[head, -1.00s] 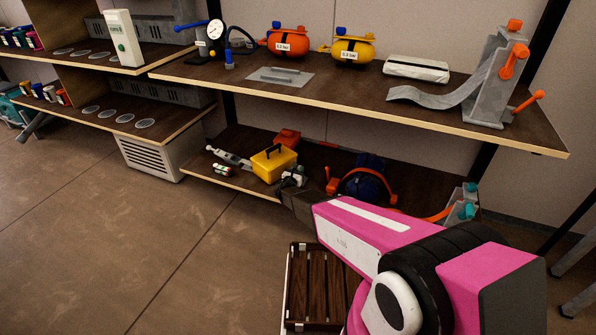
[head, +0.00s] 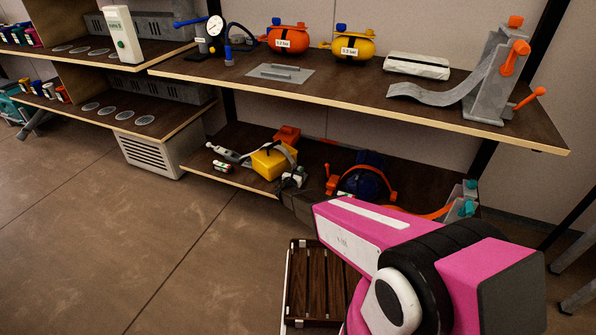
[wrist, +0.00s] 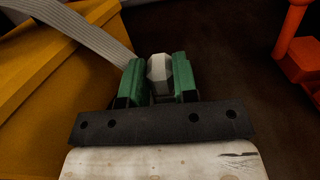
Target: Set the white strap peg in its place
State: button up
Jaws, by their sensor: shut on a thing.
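My gripper is shut on the white strap peg (wrist: 159,74), a pale faceted piece between its two green fingers (wrist: 158,80). A pale ribbed strap (wrist: 80,27) runs from near the fingers to the upper left across the yellow box (wrist: 50,75). In the head view the gripper (head: 293,180) is low over the lower shelf, at the right side of the yellow box (head: 267,165). The strap (head: 287,152) arches over the top of that box. The peg's lower end is hidden, and I cannot tell a place for it.
An orange part (wrist: 296,55) stands right of the gripper, beside a dark blue object with an orange strap (head: 363,178). Dark bare shelf (wrist: 225,60) lies between. The upper shelf (head: 340,90) overhangs. A slatted crate (head: 320,285) stands below my arm.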

jog(key=shift+f, duration=0.2)
jog(key=o, duration=1)
jog(key=shift+o, duration=0.2)
jog(key=v, duration=1)
jog(key=shift+s+a, duration=0.15)
jog(key=shift+s, duration=0.25)
